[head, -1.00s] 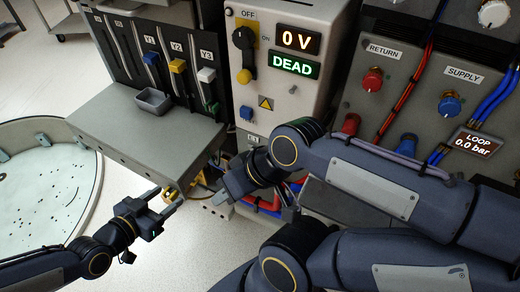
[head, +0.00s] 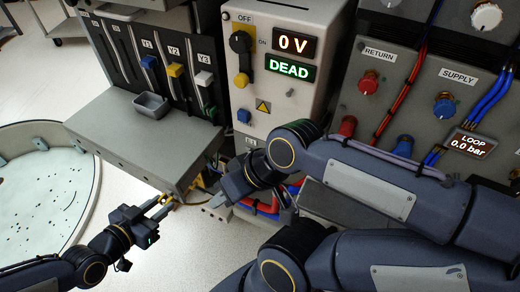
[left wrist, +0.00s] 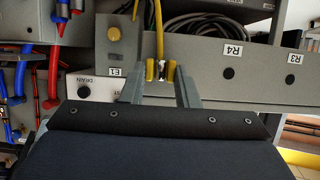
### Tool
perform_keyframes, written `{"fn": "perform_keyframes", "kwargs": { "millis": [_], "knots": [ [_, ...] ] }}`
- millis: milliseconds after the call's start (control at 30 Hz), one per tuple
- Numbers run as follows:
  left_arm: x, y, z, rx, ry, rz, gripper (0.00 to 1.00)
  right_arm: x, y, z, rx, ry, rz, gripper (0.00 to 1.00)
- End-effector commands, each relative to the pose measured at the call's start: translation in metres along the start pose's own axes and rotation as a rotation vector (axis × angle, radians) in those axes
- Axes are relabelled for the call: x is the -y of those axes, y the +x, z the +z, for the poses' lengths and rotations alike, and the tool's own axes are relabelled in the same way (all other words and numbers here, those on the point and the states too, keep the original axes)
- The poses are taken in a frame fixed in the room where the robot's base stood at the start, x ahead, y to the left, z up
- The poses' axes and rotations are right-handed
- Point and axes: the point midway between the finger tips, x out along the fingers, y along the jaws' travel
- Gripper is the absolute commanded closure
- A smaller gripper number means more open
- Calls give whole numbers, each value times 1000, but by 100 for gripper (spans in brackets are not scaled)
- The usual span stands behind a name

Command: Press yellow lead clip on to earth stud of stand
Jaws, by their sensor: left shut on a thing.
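My left gripper (head: 152,213) is at the lower front edge of the grey stand. Its fingers are shut on the yellow lead clip (head: 163,199). In the left wrist view, the two yellow sides of the clip (left wrist: 161,73) sit between the fingertips (left wrist: 160,82), with a small metallic part between them. The yellow lead (left wrist: 159,35) runs from it toward the top of the picture.
The grey stand (head: 140,140) has a small tray (head: 152,105) on top. Red and blue hoses (head: 262,207) lie beside my right gripper. A round pale basin (head: 45,185) is at left.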

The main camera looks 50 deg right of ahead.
Motion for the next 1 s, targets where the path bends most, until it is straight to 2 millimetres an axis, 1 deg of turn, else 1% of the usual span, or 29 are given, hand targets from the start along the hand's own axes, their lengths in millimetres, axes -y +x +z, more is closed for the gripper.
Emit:
{"fn": "perform_keyframes", "kwargs": {
  "millis": [167, 600, 700, 1000],
  "knots": [
    [1, -4, 1, -1, -2, -1, 99, 1, -2, -1, 0, 0, 0, 64],
    [1, -43, 16, -1, -2, -2, 99, 8, -17, -8, 0, 0, 0, 64],
    [0, -47, 18, -1, -2, -1, 99, 8, -18, -9, 0, 0, 0, 64],
    [0, -47, 20, -1, -1, -2, 99, 8, -17, -9, 0, 0, 0, 64]
  ]
}}
